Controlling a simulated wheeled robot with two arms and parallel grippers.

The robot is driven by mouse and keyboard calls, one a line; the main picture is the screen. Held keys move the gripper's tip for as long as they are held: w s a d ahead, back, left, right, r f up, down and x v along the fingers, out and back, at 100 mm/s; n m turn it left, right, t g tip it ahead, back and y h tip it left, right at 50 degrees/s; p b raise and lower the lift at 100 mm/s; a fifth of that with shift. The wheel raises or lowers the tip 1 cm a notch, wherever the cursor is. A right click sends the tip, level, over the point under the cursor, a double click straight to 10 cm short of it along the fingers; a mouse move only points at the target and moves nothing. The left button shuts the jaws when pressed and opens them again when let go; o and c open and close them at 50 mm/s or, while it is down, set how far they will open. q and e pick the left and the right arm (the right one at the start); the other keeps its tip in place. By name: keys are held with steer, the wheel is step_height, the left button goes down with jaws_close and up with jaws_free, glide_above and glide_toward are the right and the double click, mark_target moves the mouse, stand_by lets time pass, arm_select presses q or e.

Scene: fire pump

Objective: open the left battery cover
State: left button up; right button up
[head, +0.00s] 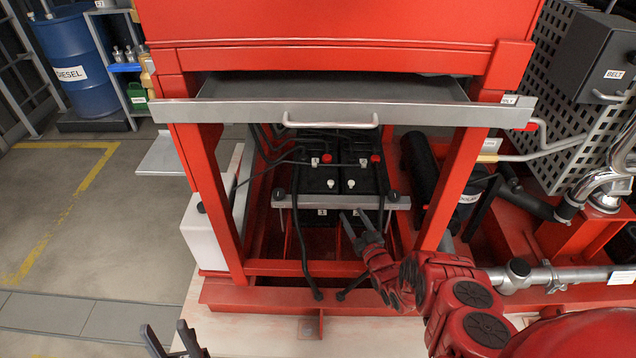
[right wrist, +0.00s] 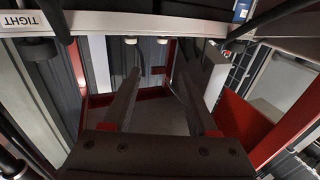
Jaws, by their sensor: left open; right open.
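Two black batteries stand side by side inside the red frame in the head view, the left battery (head: 318,181) and the right battery (head: 358,182). Each has a white cap on top and a red-capped terminal. I cannot make out a separate left battery cover edge. A grey hold-down bar (head: 300,204) crosses their front; it shows at the top of the right wrist view (right wrist: 100,21) with a "TIGHT" label. My right gripper (head: 360,218) is open and empty, just in front of and below the bar. My left gripper (head: 170,338) is open and empty at the lower left.
A grey drawer with a pale handle (head: 330,122) overhangs the batteries. Red posts (head: 215,195) flank the opening, and black cables (head: 302,235) hang in front. A white tank (head: 208,230) stands to the left. The floor further left is clear.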

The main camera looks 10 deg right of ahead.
steer(key=b, duration=1.1)
glide_toward(332, 185)
steer(key=w, duration=0.4)
steer(key=shift+a, duration=0.2)
steer(key=w+b, duration=0.1)
steer(key=w, duration=0.1)
steer(key=w+b, duration=0.1)
steer(key=w, duration=0.1)
steer(key=w+b, duration=0.1)
steer(key=shift+w+a+r, duration=0.25)
steer(key=shift+w+a, duration=0.1)
steer(key=shift+w, duration=0.05)
steer(key=shift+w+f, duration=0.1)
steer(key=shift+w, duration=0.15)
steer(key=shift+w+r+b, duration=0.3)
steer(key=shift+w+b, duration=0.1)
steer(key=shift+b, duration=0.05)
jaws_close()
